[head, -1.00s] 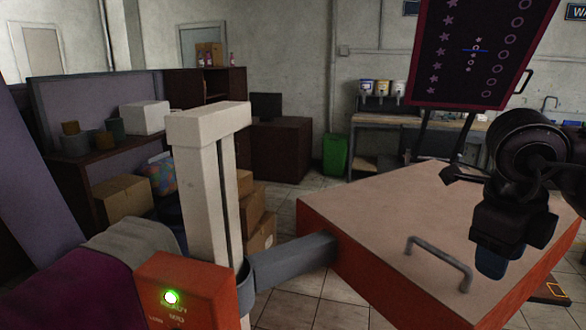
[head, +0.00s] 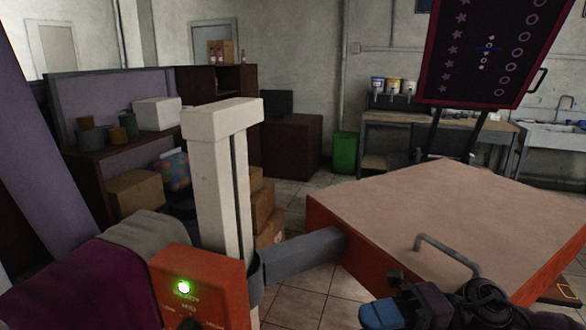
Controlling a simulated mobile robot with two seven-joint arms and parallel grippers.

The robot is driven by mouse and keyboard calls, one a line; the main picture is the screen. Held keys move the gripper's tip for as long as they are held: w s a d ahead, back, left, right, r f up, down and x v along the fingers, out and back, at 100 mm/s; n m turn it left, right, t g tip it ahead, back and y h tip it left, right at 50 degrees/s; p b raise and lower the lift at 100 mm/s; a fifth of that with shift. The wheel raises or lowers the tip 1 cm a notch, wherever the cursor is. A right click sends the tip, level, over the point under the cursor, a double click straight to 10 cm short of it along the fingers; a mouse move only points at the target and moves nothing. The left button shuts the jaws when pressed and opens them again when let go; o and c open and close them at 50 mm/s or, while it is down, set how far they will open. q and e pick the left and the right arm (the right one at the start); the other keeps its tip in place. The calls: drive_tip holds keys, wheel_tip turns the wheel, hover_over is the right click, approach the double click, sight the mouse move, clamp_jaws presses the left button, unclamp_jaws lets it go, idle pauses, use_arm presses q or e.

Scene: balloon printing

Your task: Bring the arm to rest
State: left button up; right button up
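My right arm comes in at the bottom right, and its dark gripper (head: 388,308) with a blue part shows low, in front of the near edge of the orange-sided press platen (head: 465,215). The fingers are partly cut off by the picture's lower edge, so I cannot tell whether they are open or shut. No held object can be made out. My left gripper is not in view.
A grey handle (head: 447,257) sticks up from the platen near my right arm. An orange control box (head: 200,285) with a green light and a white post (head: 225,170) stand at left. A dark display board (head: 480,50) stands behind. Tiled floor shows between.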

drive_tip(key=w+d+f+m+t+h, duration=0.35)
drive_tip(key=f+m+t, duration=0.25)
drive_tip(key=m+t, duration=0.55)
drive_tip(key=w+d+f+m+t+h, duration=0.25)
drive_tip(key=d+f+m+t, duration=0.35)
drive_tip(key=m+t, duration=0.55)
drive_tip(key=s+d+f+m+g+h, duration=0.3)
drive_tip(key=s+f+m+h, duration=0.3)
drive_tip(key=f, duration=0.5)
drive_tip(key=s+d+f+m+g+h, duration=0.4)
drive_tip(key=s+f+m, duration=0.4)
drive_tip(key=f, duration=0.4)
drive_tip(key=shift+s+d+g+h, duration=0.15)
drive_tip(key=shift+d+g+h, duration=0.1)
drive_tip(key=shift+g+h, duration=0.7)
